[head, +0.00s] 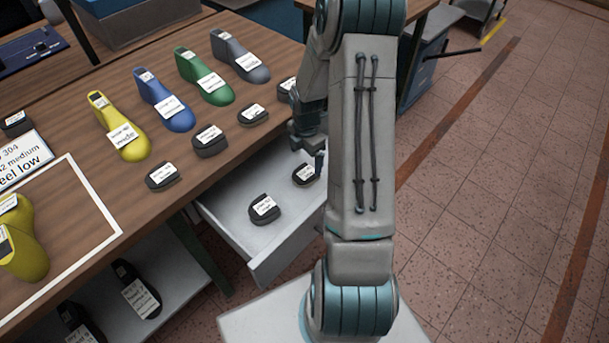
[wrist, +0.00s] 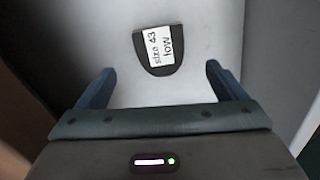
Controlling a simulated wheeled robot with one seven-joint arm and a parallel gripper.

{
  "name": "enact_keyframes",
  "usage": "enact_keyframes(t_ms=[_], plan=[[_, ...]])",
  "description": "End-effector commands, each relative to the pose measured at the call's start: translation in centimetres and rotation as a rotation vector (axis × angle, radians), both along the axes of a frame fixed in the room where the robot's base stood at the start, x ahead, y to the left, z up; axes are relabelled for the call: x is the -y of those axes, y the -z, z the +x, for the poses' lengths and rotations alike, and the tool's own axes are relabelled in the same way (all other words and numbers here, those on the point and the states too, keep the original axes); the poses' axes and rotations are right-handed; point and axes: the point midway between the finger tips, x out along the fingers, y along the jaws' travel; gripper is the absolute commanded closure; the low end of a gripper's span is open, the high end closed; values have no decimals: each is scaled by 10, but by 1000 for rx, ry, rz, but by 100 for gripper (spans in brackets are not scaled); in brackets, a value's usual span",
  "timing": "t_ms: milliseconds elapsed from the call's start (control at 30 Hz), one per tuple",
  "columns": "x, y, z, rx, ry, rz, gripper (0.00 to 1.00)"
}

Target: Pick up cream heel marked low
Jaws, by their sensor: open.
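A dark grey, nearly black heel (wrist: 150,58) lies in the open drawer, its white label reading "size 43 low". In the wrist view it sits just beyond and between the fingertips of my gripper (wrist: 160,69), which is open and empty. In the head view my gripper (head: 309,156) is over the drawer, partly hidden by my arm, just above a dark heel (head: 305,174) that appears to be the same one. Another dark labelled heel (head: 264,208) lies nearer the drawer's front; its label is too small to read. I see no clearly cream heel.
The light drawer (head: 238,224) juts out from the wooden table (head: 75,135). Yellow, blue, green and grey lasts (head: 230,55) and several dark heels (head: 210,140) stand on the table. Drawer walls flank my gripper. A lower shelf (head: 185,272) holds dark lasts.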

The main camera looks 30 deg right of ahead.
Motion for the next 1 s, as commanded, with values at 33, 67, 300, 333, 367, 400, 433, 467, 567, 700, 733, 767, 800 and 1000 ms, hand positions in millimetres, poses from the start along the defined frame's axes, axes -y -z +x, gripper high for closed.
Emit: enact_keyframes(t_ms=[33, 67, 300, 333, 367, 400, 433, 467, 567, 700, 733, 767, 800, 1000], plan=[[0, 8, 0, -2, -1, 1, 9], [0, 11, 0, -2, -1, 1, 9], [1, 26, 0, 0, 1, 0, 9], [1, 28, 0, -1, 1, 0, 9], [1, 31, 0, -1, 1, 0, 9], [1, 35, 1, -1, 1, 1, 9], [2, 39, 1, -2, 1, 1, 9], [3, 43, 1, -2, 2, 1, 9], [5, 56, 1, -2, 1, 1, 9], [5, 70, 1, -1, 1, 0, 9], [5, 72, 2, 0, 2, 0, 9], [5, 73, 2, 0, 2, -1, 9], [5, 74, 2, 0, 2, -1, 9], [5, 75, 2, 1, 2, -1, 9]])
